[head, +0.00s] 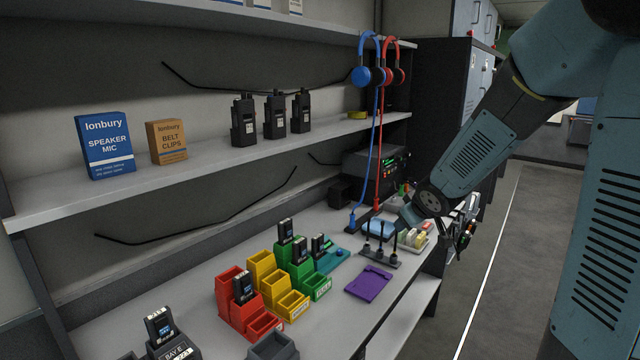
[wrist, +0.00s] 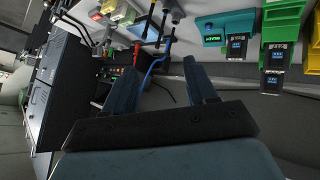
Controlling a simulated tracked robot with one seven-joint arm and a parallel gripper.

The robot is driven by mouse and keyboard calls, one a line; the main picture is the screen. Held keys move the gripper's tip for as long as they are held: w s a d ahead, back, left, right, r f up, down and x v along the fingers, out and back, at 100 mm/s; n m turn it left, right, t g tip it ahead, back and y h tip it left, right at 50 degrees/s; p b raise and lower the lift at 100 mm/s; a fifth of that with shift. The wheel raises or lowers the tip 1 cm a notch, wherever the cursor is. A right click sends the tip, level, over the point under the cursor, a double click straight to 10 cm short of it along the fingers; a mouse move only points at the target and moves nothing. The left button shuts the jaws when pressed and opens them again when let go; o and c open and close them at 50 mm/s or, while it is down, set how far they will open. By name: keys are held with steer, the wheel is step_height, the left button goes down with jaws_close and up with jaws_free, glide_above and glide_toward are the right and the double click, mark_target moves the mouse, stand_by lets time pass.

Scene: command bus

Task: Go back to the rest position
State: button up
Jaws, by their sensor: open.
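My gripper (wrist: 160,84) shows in the wrist view with its two dark fingers spread apart and nothing between them. Past the fingers I see the blue cord, a dark device and the edge of the bench. In the head view my arm comes down from the upper right.
The bench (head: 190,292) holds red bins (head: 238,312), yellow bins (head: 290,303), green bins (head: 318,285), a purple plate (head: 370,282) and a tray of coloured blocks (head: 414,240). Blue headphones (head: 367,76) and red headphones (head: 394,76) hang above. The aisle floor (head: 515,260) is clear.

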steer(key=s+r+m+g, duration=0.1)
steer(key=s+r+m, duration=0.1)
steer(key=s, duration=0.8)
steer(key=s+r+m+g, duration=0.1)
steer(key=s+r, duration=0.4)
steer(key=s, duration=0.5)
steer(key=s+r+m+g, duration=0.1)
steer(key=s+r+m, duration=0.2)
steer(key=s, duration=0.6)
steer(key=shift+s+d+r+g, duration=0.35)
steer(key=shift+s+r+g, duration=0.05)
